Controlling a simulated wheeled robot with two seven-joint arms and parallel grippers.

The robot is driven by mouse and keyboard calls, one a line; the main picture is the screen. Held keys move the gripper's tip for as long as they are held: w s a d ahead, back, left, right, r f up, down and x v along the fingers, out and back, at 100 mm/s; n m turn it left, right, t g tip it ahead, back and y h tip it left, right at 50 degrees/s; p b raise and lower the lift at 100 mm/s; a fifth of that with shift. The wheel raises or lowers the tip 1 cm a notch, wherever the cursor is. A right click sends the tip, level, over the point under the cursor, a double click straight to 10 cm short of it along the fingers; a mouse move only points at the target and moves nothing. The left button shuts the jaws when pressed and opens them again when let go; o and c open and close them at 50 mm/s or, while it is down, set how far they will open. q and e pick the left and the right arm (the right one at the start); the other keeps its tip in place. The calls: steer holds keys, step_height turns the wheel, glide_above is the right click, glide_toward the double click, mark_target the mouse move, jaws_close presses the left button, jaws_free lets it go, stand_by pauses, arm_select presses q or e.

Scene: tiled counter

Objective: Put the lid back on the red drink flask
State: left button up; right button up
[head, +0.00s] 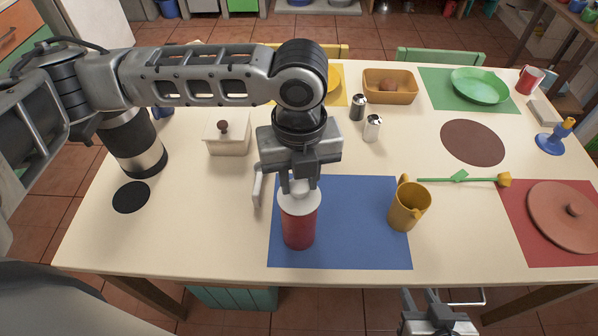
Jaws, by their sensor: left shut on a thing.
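The red flask (299,228) stands upright near the front left of the blue mat (350,247). Its white lid (298,200) is at the flask's top, lined up over it; I cannot tell whether it is fully seated. My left gripper (299,184) points down from above and is shut on the lid's top, partly hiding it. My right gripper (422,298) is at the bottom edge of the view, in front of the table, with its fingers apart and nothing seen between them.
A yellow mug (408,206) stands on the blue mat's right side. A white lidded box (227,136) and two shakers (373,128) stand farther back. A black and steel container (135,145) and black disc (131,197) are at left. The front left tabletop is clear.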

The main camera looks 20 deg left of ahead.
stand_by(0.4)
arm_select(q)
steer(key=shift+p, duration=0.55)
stand_by(0.5)
steer(key=o, duration=1.5)
steer(key=shift+r, duration=0.1)
